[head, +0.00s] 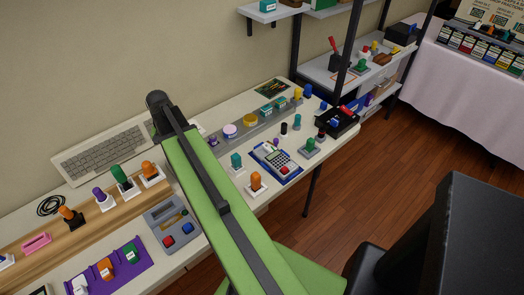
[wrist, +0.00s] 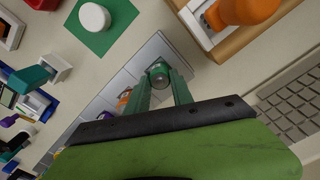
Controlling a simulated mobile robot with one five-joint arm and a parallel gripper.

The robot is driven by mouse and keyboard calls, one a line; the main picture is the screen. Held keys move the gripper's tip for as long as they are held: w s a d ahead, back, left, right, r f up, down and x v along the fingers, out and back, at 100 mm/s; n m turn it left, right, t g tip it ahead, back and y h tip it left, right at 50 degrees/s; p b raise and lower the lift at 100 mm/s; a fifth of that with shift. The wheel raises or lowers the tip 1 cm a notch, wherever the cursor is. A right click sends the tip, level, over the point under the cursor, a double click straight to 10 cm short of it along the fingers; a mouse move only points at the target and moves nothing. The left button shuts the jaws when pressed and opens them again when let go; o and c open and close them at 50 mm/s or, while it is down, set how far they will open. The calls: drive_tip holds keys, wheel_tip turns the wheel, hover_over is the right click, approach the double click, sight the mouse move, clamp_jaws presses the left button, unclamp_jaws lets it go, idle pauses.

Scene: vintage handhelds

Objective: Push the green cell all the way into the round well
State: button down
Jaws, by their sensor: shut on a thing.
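In the wrist view my gripper (wrist: 160,80) is shut on the green cell (wrist: 158,71), a short cylinder with a darker grey end, held between the two green fingers. The cell is over or at the end of a long pale grey block (wrist: 151,50). I cannot tell how deep it sits, because the fingers and the cell hide any round well beneath. In the head view my arm covers the gripper and the cell; the grey block (head: 262,124) comes out from behind the arm on the right.
An orange-handled piece (wrist: 240,10) on a wooden board stands close to the upper right in the wrist view, and a keyboard (wrist: 295,105) lies at right. A white cylinder (wrist: 94,17) on a green square is at upper left. Other small parts crowd the table.

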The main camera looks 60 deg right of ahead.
drive_tip(key=shift+f, duration=0.15)
drive_tip(key=c, duration=1)
unclamp_jaws()
drive_tip(key=shift+c, duration=0.2)
drive_tip(key=shift+c, duration=1.4)
wheel_tip(320, 180, up, 7)
drive_tip(key=p, duration=0.7)
